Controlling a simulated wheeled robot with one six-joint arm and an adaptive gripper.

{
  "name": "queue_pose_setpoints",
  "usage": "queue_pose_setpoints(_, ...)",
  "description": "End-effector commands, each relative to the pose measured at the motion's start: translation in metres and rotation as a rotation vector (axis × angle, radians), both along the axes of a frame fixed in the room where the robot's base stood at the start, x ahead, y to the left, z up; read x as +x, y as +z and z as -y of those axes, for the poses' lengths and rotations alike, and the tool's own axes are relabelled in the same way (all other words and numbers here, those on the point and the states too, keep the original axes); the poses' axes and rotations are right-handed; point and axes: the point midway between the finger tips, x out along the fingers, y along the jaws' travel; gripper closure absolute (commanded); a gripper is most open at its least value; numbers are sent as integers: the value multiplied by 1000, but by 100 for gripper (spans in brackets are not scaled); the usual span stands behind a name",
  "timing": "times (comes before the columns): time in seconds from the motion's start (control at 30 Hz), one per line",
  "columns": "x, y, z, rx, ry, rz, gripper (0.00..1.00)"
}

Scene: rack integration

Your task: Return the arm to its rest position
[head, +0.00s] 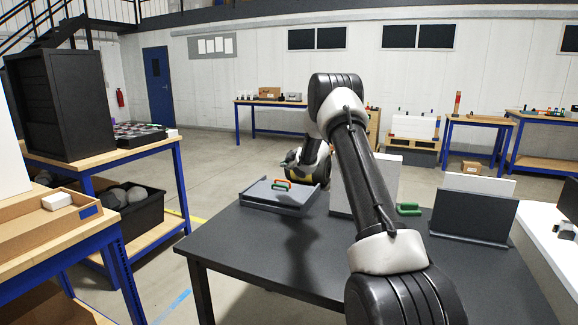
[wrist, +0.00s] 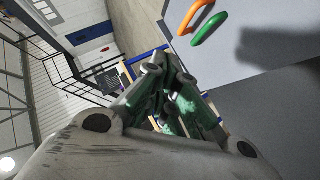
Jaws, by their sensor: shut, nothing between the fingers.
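My arm rises from the dark table, bends at a high elbow and comes down on the far side. In the head view its wrist end is near the table's far left edge, and the fingers are hard to make out there. In the wrist view my gripper (wrist: 160,68) is shut and empty, its dark fingers together with greenish patches. It is apart from the grey flat unit (head: 272,199), which carries an orange handle (wrist: 194,15) and a green handle (wrist: 209,29).
The dark table (head: 240,255) is clear at its front left. A black panel (head: 473,217) and a green handle (head: 409,209) are right of the arm. A wooden bench (head: 150,148) with a black cabinet (head: 62,105) stands left. A white surface (head: 545,245) is at right.

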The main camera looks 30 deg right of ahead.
Motion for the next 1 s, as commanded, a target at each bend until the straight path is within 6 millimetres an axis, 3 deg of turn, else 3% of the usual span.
queue_pose_setpoints(0.33, -13, 7, 3, 11, -12, -9, 100)
queue_pose_setpoints(0.43, -22, -9, 17, 31, -89, -78, 100)
queue_pose_setpoints(0.53, -49, -43, 32, 71, -204, -194, 100)
queue_pose_setpoints(0.63, -90, -77, 44, 118, -335, -327, 100)
queue_pose_setpoints(0.73, -145, -82, 50, 172, -495, -457, 100)
queue_pose_setpoints(0.87, -222, -58, 38, 241, -685, -595, 100)
queue_pose_setpoints(1.0, -309, -13, 4, 320, -853, -715, 100)
